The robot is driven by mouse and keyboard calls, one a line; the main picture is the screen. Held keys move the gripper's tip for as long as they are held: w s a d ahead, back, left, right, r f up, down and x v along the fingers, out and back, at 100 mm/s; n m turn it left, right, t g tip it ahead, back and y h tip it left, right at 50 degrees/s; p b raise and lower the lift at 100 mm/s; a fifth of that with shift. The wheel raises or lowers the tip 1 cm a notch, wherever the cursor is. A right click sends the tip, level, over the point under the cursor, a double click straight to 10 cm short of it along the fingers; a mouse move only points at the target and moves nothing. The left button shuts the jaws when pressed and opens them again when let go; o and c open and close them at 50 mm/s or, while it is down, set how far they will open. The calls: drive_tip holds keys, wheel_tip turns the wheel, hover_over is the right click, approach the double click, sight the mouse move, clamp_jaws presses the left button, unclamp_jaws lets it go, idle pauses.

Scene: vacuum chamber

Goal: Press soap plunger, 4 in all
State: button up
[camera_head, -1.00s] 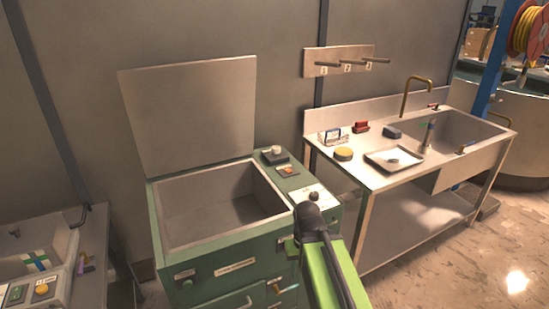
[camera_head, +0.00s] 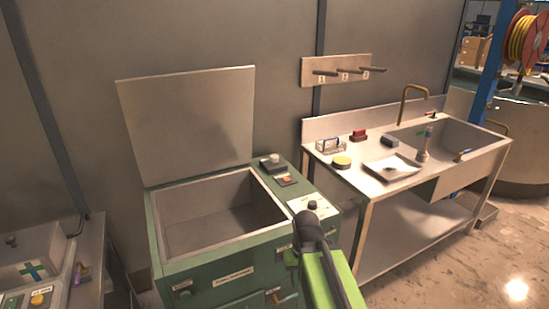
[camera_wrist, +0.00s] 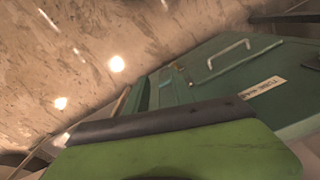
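In the head view, a slim upright dispenser-like thing (camera_head: 424,143) with a bluish top stands on the sink bench, at the near left edge of the basin. It may be the soap dispenser; its plunger is too small to make out. My lime-green arm with its black joint reaches up from the bottom middle, well to the left of the bench and apart from it. A lime-green part with a dark strip, mine, fills the bottom of the wrist view. The fingers of my gripper show in neither view.
The steel sink bench (camera_head: 362,182) holds a white tray (camera_head: 378,172), a yellow round thing (camera_head: 342,161), a wire holder (camera_head: 331,146) and small blocks. The green machine (camera_head: 222,272) with raised lid stands left, close to my arm. Floor is open at right.

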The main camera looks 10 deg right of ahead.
clamp_jaws()
idle(1.4)
